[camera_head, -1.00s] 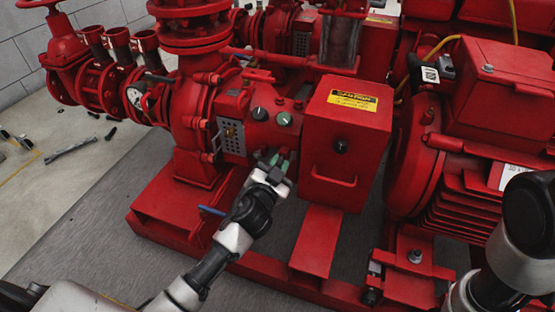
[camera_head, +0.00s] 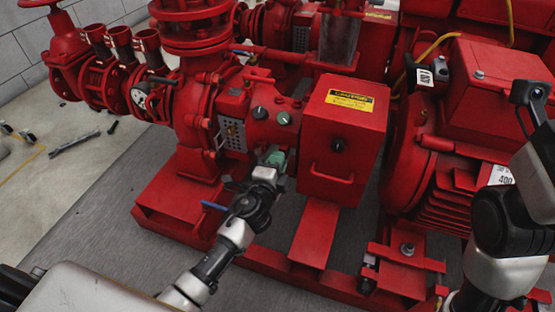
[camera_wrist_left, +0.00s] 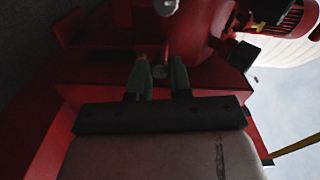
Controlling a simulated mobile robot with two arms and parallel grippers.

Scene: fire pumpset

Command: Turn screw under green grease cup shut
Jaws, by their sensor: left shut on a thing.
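The green grease cup (camera_head: 283,118) sits on the red pump casing, right of a darker round cup (camera_head: 260,113). My left gripper (camera_head: 275,156) is just below the green cup, in front of the casing. In the left wrist view its two green-padded fingers (camera_wrist_left: 161,72) stand a small distance apart, shut on a small dim piece between their tips. By its place under the cup this is the screw; my fingers mostly hide it. My right arm shows at the right edge, but its fingertips do not.
A red box with a yellow caution label (camera_head: 350,101) stands close right of my left gripper. A perforated guard (camera_head: 232,133) is to its left. The red base frame (camera_head: 316,238) runs below. A large red motor (camera_head: 440,170) fills the right.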

